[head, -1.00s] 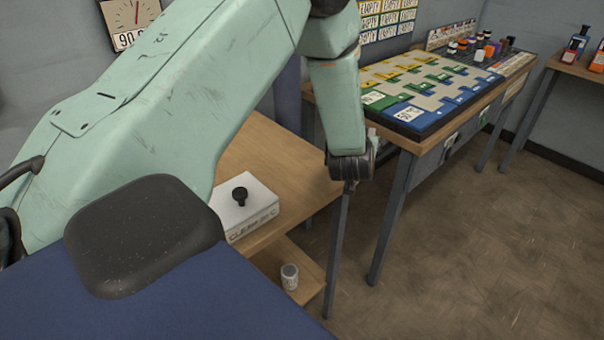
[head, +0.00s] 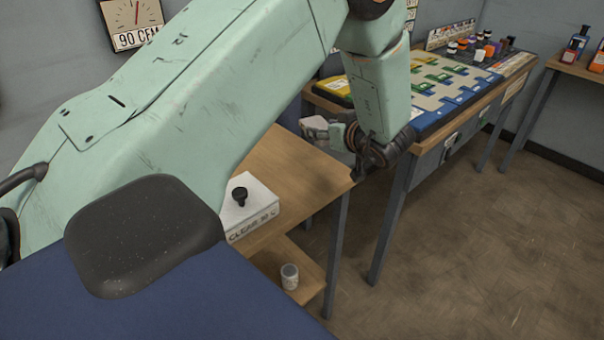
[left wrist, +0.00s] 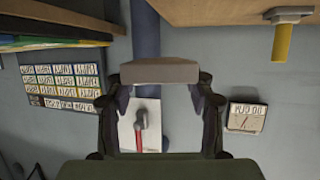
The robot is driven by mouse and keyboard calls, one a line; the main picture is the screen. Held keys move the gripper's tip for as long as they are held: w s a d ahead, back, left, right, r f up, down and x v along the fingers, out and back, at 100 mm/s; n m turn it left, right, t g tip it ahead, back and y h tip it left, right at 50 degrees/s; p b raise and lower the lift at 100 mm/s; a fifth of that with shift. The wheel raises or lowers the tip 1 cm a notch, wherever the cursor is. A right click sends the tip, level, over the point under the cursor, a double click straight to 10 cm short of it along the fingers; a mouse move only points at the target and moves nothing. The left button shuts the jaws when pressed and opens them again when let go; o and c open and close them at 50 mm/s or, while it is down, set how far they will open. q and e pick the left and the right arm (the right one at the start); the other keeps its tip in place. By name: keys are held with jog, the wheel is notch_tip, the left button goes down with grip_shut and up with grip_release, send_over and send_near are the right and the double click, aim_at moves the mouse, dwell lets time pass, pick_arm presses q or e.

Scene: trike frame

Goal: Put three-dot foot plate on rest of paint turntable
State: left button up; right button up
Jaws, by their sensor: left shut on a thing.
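The left wrist view, which is upside down, shows this plate (left wrist: 160,72) edge-on between the fingertips, clear of any surface. Its dots cannot be seen. A yellow post on a grey base (left wrist: 285,40) stands on a wooden top in that view; I cannot tell whether it belongs to the paint turntable. My right gripper is not in view.
A white box with a black knob (head: 250,214) stands on the small table (head: 298,172). A can (head: 289,276) sits on its lower shelf. A bench (head: 470,95) with coloured trays is to the right. A gauge (head: 134,22) hangs on the wall. My arm hides the table's left part.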

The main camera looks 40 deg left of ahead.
pick_arm(q)
jog(key=s+n+g, duration=0.1)
jog(key=s, duration=0.1)
jog(key=s+a+n+g+y, duration=0.1)
jog(key=s+n+g, duration=0.1)
jog(key=shift+s, duration=0.4)
jog(key=shift+f, duration=0.15)
jog(key=b, duration=0.1)
send_over(307, 177)
notch_tip(307, 177, down, 5)
jog(key=shift+f, duration=0.1)
notch_tip(307, 177, down, 3)
jog(key=shift+s+f+b, duration=0.1)
jog(key=shift+f+b, duration=0.1)
jog(key=shift+b, duration=0.15)
jog(key=shift+f, duration=0.45)
jog(key=shift+f, duration=0.1)
